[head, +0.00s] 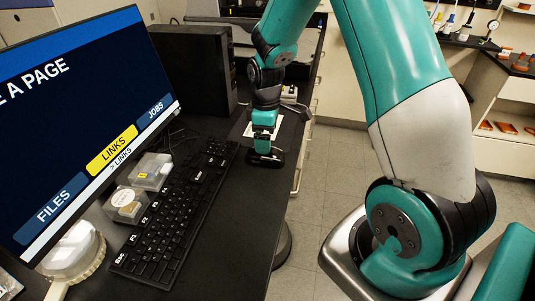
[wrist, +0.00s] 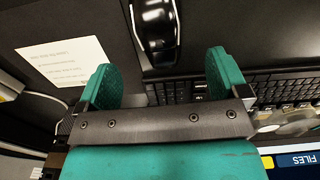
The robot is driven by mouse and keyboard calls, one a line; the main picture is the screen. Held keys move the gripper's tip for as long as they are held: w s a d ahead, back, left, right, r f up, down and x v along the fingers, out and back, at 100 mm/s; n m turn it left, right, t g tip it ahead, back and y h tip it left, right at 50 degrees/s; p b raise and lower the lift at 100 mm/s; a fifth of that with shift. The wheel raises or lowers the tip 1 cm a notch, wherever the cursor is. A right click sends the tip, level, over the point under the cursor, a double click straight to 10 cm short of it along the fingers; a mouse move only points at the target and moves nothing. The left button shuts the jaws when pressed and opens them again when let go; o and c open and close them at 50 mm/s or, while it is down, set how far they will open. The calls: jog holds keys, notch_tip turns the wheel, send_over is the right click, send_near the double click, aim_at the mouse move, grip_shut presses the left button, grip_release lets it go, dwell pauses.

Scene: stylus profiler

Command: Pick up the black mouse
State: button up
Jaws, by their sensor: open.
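The black mouse (wrist: 157,30) is glossy and lies on the dark desk at the top middle of the wrist view, with its upper end cut off by the frame edge. My gripper (wrist: 162,62) is open, with its two teal fingers spread apart and nothing held between them. The mouse is just beyond the fingertips, roughly in line with the gap. In the head view my gripper (head: 264,146) points down over the desk's right side, and the dark mouse (head: 268,159) shows low beside it, partly hidden. I cannot tell the height between them.
A black keyboard (head: 178,215) lies left of my gripper, with small clear boxes (head: 150,172) and a monitor (head: 90,100) beyond. A white paper sheet (wrist: 68,62) lies beside the mouse. A black computer tower (head: 195,70) stands behind. The desk's right edge is close to the mouse.

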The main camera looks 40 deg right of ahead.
jog(key=shift+d+f+p, duration=0.15)
jog(key=shift+f+p, duration=0.85)
jog(key=shift+f, duration=2.25)
jog(key=c, duration=1)
